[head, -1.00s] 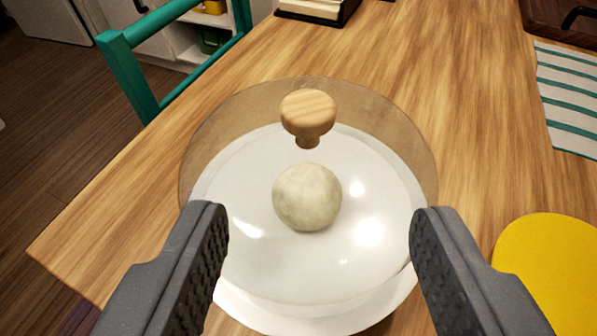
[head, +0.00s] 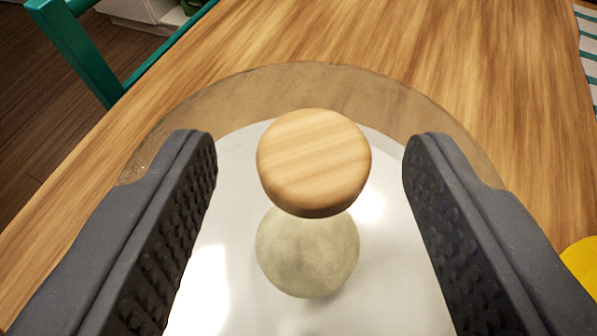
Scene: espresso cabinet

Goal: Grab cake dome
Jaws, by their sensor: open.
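The cake dome (head: 300,85) is clear and stands on a white plate on the wooden table. Its round wooden knob (head: 314,160) is at the middle of the head view. A pale round ball (head: 307,255) shows through the dome, below the knob in the picture. My gripper (head: 310,150) is open, with one dark ridged finger on each side of the knob. There is a gap between the knob and each finger. The lower part of the dome and plate is cut off by the frame and partly hidden by the fingers.
The wooden table (head: 430,50) is clear beyond the dome. A teal chair (head: 85,60) stands past the table's left edge. A yellow round thing (head: 583,265) is at the right edge, and a striped cloth (head: 587,40) is at the upper right.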

